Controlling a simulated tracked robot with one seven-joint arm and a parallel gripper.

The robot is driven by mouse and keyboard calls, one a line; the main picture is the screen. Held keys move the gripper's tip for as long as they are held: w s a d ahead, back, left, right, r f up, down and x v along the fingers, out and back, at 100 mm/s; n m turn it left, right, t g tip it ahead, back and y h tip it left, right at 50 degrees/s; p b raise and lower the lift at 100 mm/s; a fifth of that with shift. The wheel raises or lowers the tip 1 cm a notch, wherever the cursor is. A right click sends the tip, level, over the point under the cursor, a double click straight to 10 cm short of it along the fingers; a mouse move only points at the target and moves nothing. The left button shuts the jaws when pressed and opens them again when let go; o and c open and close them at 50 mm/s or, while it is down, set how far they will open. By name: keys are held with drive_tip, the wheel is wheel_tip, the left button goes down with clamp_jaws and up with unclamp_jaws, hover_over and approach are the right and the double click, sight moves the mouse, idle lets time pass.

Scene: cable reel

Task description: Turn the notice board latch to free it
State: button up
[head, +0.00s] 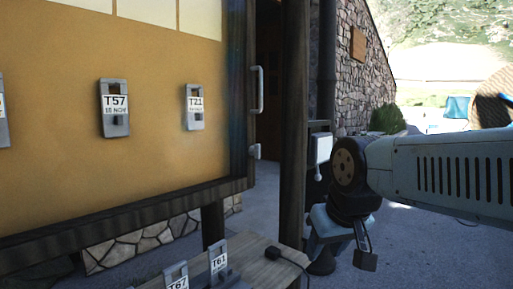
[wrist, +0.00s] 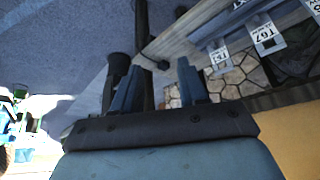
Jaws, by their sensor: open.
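The notice board (head: 165,75) is a tan panel in a dark wooden frame, on the left of the head view. A pale bar handle (head: 257,90) is on its right frame edge. A small light grey latch (head: 254,152) sits below the handle near the lower right corner. Its exact angle is hard to read. My gripper (head: 362,252) is to the right of the latch and lower, apart from it, pointing down. In the wrist view my gripper (wrist: 158,85) has its two fingers spread with nothing between them. The latch does not show clearly there.
Tags T57 (head: 115,108) and T21 (head: 194,107) hang on the board. A wooden bench (head: 265,272) with more tags stands below it. A dark post (head: 294,120) rises between the latch and my arm. Paving is open on the right.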

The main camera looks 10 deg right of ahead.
drive_tip(key=n+t+y, duration=0.5)
drive_tip(key=n+y, duration=0.2)
drive_tip(key=y, duration=0.1)
approach(260, 147)
drive_tip(key=x, duration=0.9)
drive_tip(key=shift+w+a, duration=0.15)
drive_tip(key=shift+a, duration=0.05)
